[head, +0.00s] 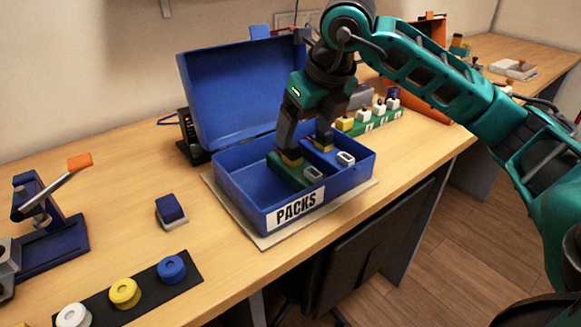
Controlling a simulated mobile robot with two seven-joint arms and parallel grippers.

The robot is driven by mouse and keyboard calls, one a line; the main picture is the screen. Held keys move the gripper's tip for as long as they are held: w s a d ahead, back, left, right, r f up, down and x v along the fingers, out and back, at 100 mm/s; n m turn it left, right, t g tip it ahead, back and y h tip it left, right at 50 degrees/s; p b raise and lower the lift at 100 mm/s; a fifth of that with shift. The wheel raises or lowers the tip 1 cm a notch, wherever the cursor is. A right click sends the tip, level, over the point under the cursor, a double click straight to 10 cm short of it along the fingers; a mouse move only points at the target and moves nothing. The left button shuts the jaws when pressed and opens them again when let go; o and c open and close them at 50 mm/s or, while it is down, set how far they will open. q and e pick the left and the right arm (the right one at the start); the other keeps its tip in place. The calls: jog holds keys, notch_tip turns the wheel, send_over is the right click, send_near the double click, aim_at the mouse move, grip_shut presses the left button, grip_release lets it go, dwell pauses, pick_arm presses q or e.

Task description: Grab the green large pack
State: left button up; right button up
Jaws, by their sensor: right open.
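The green large pack (287,173) lies inside the open blue box labelled PACKS (241,193), with a grey connector at its front end. A blue pack (341,166) lies to its right in the same box. My right gripper (306,151) points down into the box with its jaws apart. One fingertip is at the green pack and the other is over the blue pack. I cannot tell whether either finger touches a pack. The gripper hides the rear of both packs. My left gripper is out of view.
The box's blue lid (240,90) stands open behind it. A small blue block (170,208) is to the left. A dark strip with round caps (125,293) lies at the front left. A green strip with several knobs (372,120) and an orange case (415,98) are behind right.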

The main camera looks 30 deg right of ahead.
aim_at(297, 162)
jog(key=x, duration=0.5)
jog(key=shift+s+f, duration=0.15)
jog(key=shift+s, duration=0.05)
jog(key=shift+s+b+x, duration=0.15)
jog(key=shift+b+x, duration=0.05)
jog(key=shift+x, duration=1.15)
jog(key=shift+s+b+x, duration=0.15)
jog(key=shift+b+x, duration=0.05)
jog(key=shift+x, duration=1.2)
jog(key=shift+d, duration=0.2)
jog(key=shift+c, duration=0.3)
jog(key=c, duration=1.5)
grip_shut()
